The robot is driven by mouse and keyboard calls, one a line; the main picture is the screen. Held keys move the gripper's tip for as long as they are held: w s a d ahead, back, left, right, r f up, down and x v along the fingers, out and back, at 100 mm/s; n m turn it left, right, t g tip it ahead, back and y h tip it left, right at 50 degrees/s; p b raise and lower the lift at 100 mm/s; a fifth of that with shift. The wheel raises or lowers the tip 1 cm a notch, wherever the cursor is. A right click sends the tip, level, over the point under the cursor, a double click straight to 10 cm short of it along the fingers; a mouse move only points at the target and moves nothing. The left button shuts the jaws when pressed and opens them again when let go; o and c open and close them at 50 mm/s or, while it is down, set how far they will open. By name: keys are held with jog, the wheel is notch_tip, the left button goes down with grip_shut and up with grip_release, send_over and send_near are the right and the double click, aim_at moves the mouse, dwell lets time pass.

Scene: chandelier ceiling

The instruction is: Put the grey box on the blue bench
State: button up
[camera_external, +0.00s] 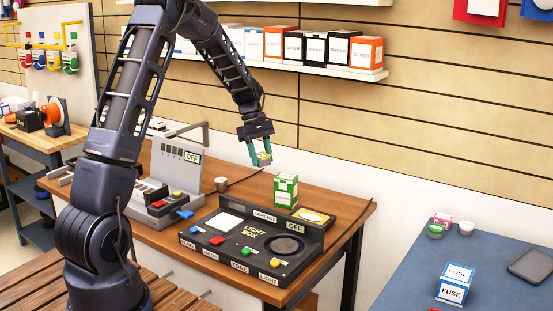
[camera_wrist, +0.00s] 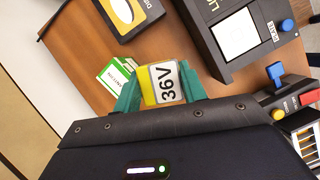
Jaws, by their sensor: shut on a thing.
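My gripper (camera_external: 261,155) is shut on a small box and holds it in the air above the wooden table. In the wrist view the held box (camera_wrist: 161,83) sits between the teal fingers, with a yellow part on the left and a pale grey-white face marked 36V. Only these faces show, so I cannot tell whether its whole body is grey. The blue bench (camera_external: 405,282) is at the lower right of the external view, apart from the table and well to the right of my gripper.
A green box (camera_external: 285,191) stands on the table just below and right of my gripper, near the black light box (camera_external: 243,238). The bench holds a FUSE box (camera_external: 454,284), a dark flat tray (camera_external: 531,265) and small pink and green items; its middle has free room.

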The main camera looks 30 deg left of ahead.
jog(key=r+n, duration=0.1)
jog(key=n, duration=0.1)
jog(key=r+n+t, duration=0.1)
jog(key=shift+a+r+n+t, duration=0.25)
jog(key=shift+a+n+t, duration=0.05)
jog(key=shift+a+n, duration=0.1)
notch_tip(320, 180, down, 20)
jog(key=shift+w+r, duration=0.1)
dwell(0.4)
jog(key=o, duration=1)
